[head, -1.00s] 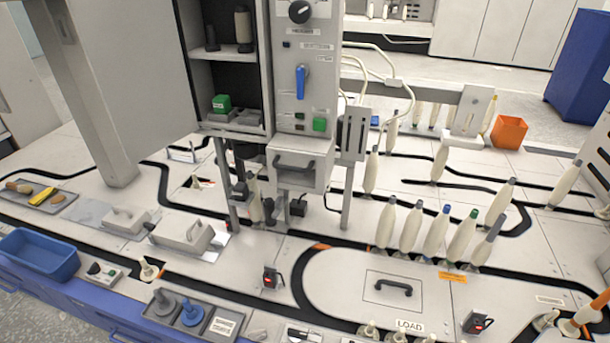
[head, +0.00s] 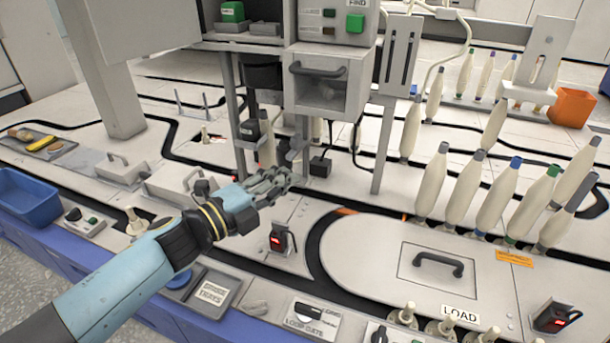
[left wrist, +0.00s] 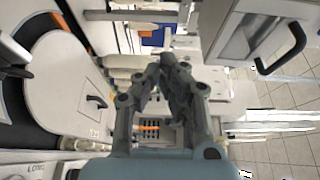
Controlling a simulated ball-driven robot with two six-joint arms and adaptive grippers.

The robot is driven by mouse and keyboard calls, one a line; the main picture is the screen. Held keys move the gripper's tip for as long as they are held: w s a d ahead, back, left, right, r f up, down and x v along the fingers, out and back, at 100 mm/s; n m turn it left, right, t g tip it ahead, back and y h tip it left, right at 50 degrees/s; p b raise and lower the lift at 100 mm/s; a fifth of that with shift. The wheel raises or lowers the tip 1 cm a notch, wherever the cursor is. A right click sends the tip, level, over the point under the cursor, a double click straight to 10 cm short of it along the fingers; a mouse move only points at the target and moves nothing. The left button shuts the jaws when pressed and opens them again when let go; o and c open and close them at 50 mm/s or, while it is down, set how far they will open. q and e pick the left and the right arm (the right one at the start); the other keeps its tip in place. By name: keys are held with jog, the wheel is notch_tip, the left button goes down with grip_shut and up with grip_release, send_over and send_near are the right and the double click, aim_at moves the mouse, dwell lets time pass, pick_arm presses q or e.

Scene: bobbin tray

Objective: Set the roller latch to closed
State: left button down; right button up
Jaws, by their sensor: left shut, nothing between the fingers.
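My left gripper (head: 272,184) reaches in from the lower left in the head view, in front of the lower part of the bobbin machine. Its fingers are together and hold nothing. In the left wrist view the gripper (left wrist: 172,65) shows its fingers close together at the middle. I cannot tell for certain which part is the roller latch. Dark fittings (head: 250,130) sit on the posts under the machine, behind the gripper. A drawer-like box (head: 322,88) with a dark handle is above and right of it. My right gripper is not in view.
A rounded white plate (head: 410,235) with a black handle lies to the right. Several white bobbins (head: 465,190) stand behind it. A small dark box with a red light (head: 282,238) is just below the gripper. A blue bin (head: 28,200) is at the left.

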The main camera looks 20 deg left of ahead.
aim_at(297, 144)
pick_arm(q)
jog(key=w+b, duration=0.3)
jog(key=w, duration=0.6)
jog(key=shift+w+d+b, duration=0.15)
jog(key=shift+w+b, duration=0.15)
jog(key=shift+w, duration=0.05)
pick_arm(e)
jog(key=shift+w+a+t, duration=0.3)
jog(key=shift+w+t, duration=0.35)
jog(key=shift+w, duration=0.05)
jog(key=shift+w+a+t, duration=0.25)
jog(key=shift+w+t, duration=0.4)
